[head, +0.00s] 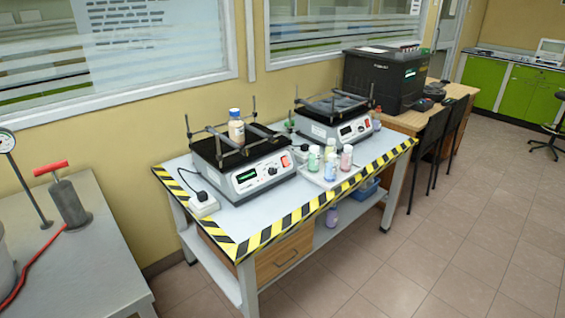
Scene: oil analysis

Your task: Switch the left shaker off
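The left shaker (249,180) stands on the left half of a table with black-and-yellow striped edges. It has a dark top platform with upright posts and bars, and a bottle (236,128) stands upright on it. Its light front panel has a lit green display (246,176) and a red switch (285,161) at the right end. The switch's position is too small to tell. A second shaker (335,125) stands behind it to the right, also with a red switch on its front. Neither of my grippers is in the head view.
Several small bottles stand on a tray (325,181) right of the left shaker. A white power socket block (203,205) sits at the table's left front. A grey table (90,262) with a red-handled pump (67,198) is at the left. Floor (400,265) in front is clear.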

